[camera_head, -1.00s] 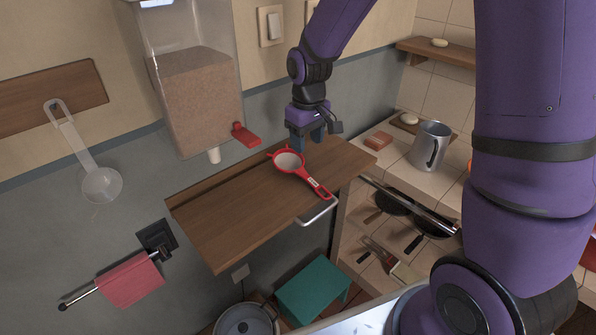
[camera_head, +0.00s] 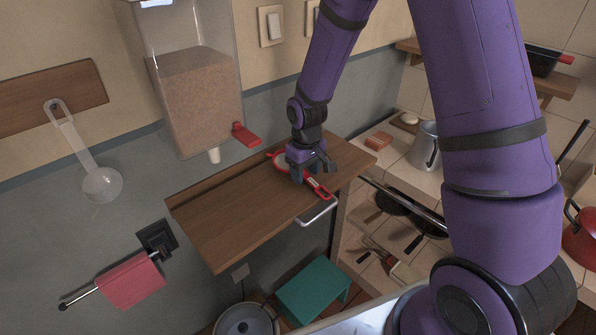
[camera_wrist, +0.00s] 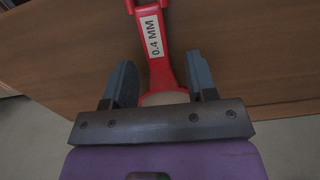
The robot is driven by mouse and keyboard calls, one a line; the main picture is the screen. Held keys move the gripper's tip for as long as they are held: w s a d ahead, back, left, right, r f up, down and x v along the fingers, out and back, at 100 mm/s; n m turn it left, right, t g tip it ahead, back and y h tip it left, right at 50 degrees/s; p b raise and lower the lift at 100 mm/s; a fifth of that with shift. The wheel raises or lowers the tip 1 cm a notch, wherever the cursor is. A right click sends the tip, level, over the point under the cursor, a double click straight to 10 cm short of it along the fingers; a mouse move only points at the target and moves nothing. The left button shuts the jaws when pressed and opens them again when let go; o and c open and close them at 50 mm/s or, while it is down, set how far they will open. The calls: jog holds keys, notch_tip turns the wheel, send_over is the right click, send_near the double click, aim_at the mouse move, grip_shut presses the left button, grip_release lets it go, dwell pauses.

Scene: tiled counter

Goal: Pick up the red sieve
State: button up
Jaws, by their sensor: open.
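The red sieve (camera_head: 321,190) lies on the wooden wall shelf (camera_head: 235,215), its handle towards the shelf's front edge. My gripper (camera_head: 310,176) is over it in the head view and hides most of its bowl. In the wrist view, my open gripper (camera_wrist: 160,88) has one finger on each side of the sieve's red handle (camera_wrist: 163,72), near where it meets the bowl. The handle bears a white "0.4 MM" label. Only a sliver of the pale bowl shows; the rest is hidden by the gripper body. I cannot tell whether the fingers touch the sieve.
A grain dispenser (camera_head: 195,100) with a red lever (camera_head: 246,134) hangs above the shelf. A metal handle (camera_head: 318,213) sticks out at its front edge. A tiled counter with a metal mug (camera_head: 425,147) is to the right. The shelf's left part is clear.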

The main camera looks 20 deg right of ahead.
jog(key=shift+f, duration=0.4)
grip_shut()
jog(key=shift+r, duration=0.65)
notch_tip(320, 180, up, 2)
jog(key=shift+r, duration=0.2)
jog(key=s+a, duration=0.3)
jog(key=s, duration=0.4)
jog(key=s+a+r, duration=0.1)
jog(key=s+a, duration=0.3)
jog(key=s, duration=0.3)
jog(key=shift+s+r, duration=0.15)
jog(key=shift+r, duration=0.05)
